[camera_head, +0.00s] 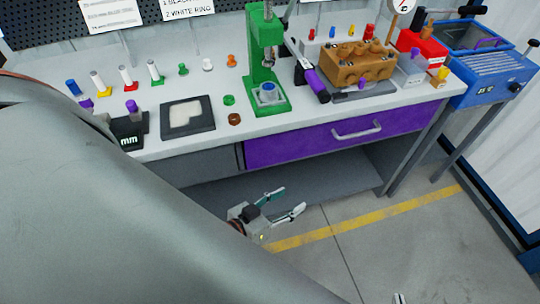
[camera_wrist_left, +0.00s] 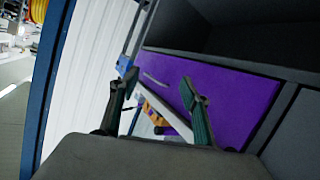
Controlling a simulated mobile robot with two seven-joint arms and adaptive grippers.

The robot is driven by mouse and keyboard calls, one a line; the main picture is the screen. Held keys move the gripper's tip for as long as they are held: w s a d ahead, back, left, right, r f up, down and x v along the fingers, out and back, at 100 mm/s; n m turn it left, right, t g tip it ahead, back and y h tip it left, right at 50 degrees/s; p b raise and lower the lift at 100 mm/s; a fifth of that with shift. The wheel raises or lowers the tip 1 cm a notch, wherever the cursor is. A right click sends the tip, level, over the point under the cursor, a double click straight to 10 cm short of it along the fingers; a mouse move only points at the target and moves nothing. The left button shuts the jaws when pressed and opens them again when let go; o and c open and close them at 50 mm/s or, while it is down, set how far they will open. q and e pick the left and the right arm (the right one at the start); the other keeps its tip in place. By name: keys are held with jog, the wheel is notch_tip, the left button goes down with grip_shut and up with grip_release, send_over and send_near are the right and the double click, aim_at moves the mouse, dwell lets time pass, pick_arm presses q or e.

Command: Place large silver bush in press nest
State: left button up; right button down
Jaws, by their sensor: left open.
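The green press (camera_head: 262,55) stands at the back middle of the bench. I cannot clearly pick out a large silver bush. My left gripper (camera_head: 294,198) is open and empty, in front of the bench and below the purple drawer. It also shows open in the left wrist view (camera_wrist_left: 157,88), with nothing between its fingers. Only a tip of my right gripper (camera_head: 400,298) shows at the bottom edge.
The bench (camera_head: 300,118) holds several small coloured parts at left, a dark tray (camera_head: 187,118), an orange-brown pump block (camera_head: 355,62) and a red box (camera_head: 422,47). A blue bath (camera_head: 490,72) stands at right. A large grey shape hides the lower left.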

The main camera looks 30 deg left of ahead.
pick_arm(q)
jog(key=s+a+f+m+g+y, duration=0.1)
jog(key=s+a+f+m+g, duration=0.1)
jog(key=s+f, duration=0.3)
notch_tip(320, 180, down, 4)
jog(key=shift+s+m+g+y, duration=0.35)
jog(key=shift+m+g, duration=0.25)
jog(key=shift+m, duration=0.1)
